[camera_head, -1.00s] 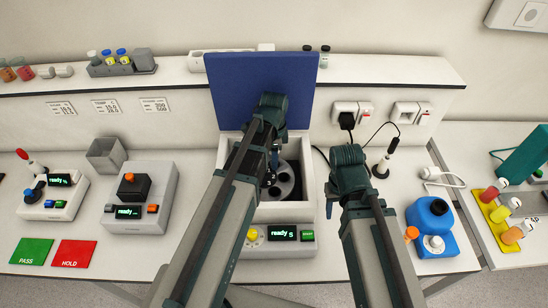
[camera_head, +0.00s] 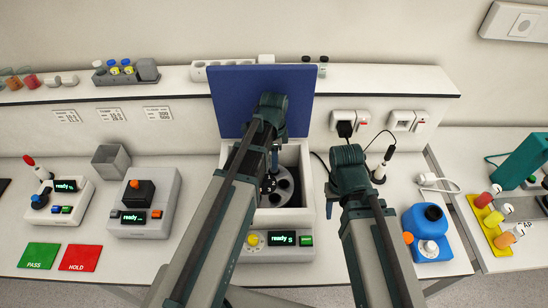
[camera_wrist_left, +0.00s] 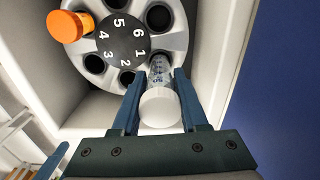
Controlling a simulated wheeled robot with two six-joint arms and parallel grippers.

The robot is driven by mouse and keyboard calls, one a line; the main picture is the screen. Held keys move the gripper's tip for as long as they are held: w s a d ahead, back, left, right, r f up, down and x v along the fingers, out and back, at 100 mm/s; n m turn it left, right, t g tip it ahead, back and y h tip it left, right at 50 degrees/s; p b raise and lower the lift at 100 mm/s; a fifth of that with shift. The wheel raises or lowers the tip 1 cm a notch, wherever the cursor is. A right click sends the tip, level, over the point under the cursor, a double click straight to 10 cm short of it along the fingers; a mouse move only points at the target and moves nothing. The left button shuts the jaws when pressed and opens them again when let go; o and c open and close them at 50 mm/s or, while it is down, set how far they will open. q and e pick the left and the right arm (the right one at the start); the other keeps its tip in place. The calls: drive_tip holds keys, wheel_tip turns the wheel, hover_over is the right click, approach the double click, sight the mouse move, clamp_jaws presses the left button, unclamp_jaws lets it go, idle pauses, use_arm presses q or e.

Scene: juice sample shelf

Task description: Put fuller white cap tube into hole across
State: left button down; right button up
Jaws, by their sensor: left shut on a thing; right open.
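My left gripper (camera_wrist_left: 158,100) is shut on a white cap tube (camera_wrist_left: 160,108), clear with printed marks, inside the open centrifuge. The tube's lower end is at the rotor (camera_wrist_left: 178,38) beside number 1; I cannot tell how deep it sits. An orange cap tube (camera_wrist_left: 64,26) stands in the rotor by number 4, opposite number 1. The other visible holes look empty and dark. In the head view my left gripper (camera_head: 274,160) reaches down over the rotor (camera_head: 283,184), partly hidden by its arm. My right gripper (camera_head: 329,207) is open, mostly hidden under its wrist, right of the centrifuge.
The raised blue lid (camera_head: 262,90) stands behind the rotor, and the centrifuge walls (camera_head: 307,190) surround it closely. Its display (camera_head: 283,239) reads ready.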

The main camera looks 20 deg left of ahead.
use_arm(q)
drive_tip(key=shift+r, duration=0.25)
drive_tip(key=shift+f+b, duration=2.3)
drive_tip(key=shift+f, duration=0.1)
idle(1.0)
drive_tip(key=shift+r+p, duration=0.25)
drive_tip(key=shift+p, duration=0.05)
drive_tip(key=shift+r+p, duration=2.1)
drive_tip(key=shift+r, duration=0.05)
drive_tip(key=shift+f+b, duration=2)
drive_tip(key=shift+f, duration=0.05)
